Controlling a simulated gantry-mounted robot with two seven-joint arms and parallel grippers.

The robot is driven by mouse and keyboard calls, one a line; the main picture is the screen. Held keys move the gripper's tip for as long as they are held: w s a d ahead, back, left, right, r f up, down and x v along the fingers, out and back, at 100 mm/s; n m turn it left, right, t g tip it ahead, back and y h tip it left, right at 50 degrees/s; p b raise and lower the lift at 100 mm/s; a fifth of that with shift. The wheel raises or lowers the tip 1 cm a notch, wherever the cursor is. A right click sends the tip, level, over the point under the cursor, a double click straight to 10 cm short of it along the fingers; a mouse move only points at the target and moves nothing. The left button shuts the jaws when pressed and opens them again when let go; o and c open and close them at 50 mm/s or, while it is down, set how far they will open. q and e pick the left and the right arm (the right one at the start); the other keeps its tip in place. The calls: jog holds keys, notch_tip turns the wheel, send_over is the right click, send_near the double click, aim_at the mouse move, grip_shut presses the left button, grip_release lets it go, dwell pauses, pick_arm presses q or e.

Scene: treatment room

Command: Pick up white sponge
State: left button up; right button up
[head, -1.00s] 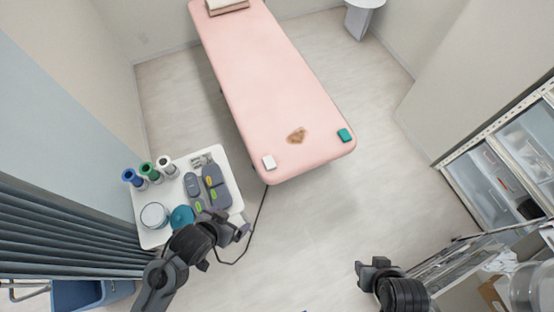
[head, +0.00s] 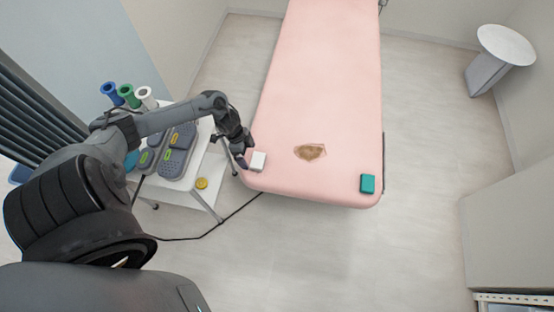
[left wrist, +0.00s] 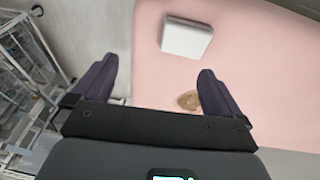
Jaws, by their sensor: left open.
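The white sponge (head: 258,161) lies on the near left corner of the pink treatment bed (head: 325,80). My left gripper (head: 243,160) is at the bed's left edge, close beside the sponge on its left. In the left wrist view the sponge (left wrist: 187,38) lies beyond the fingertips, between their lines and toward the right finger. The left gripper (left wrist: 155,75) is open with nothing between its fingers. I cannot tell its height over the bed. My right gripper is not in view.
A brown stain (head: 311,152) and a teal sponge (head: 367,184) are on the bed to the right. A white cart (head: 195,190) with remotes and colored bottles stands left, under my left arm. A round white side table (head: 506,45) stands far right.

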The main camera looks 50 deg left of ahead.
aim_at(257, 160)
pick_arm(q)
jog(key=shift+t, duration=0.3)
jog(key=w+f+b, duration=0.1)
jog(key=w+a+f+b, duration=0.1)
jog(key=f, duration=0.1)
jog(key=w+f+b, duration=0.1)
jog(key=shift+w+a+f, duration=0.15)
jog(key=shift+a+f, duration=0.2)
jog(key=shift+a, duration=0.05)
jog(key=shift+s+a+b+x, duration=0.15)
jog(key=shift+b+x, duration=0.55)
jog(key=shift+x, duration=0.85)
jog(key=shift+s+a+b+x, duration=0.15)
jog(key=shift+b+x, duration=0.55)
jog(key=shift+x, duration=0.9)
jog(key=shift+d+f, duration=0.1)
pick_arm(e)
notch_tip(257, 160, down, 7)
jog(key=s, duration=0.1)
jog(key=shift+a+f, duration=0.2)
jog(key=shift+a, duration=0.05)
pick_arm(q)
jog(key=shift+y, duration=0.3)
jog(key=shift+c, duration=0.2)
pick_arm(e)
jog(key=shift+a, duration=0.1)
pick_arm(q)
jog(key=c, duration=0.7)
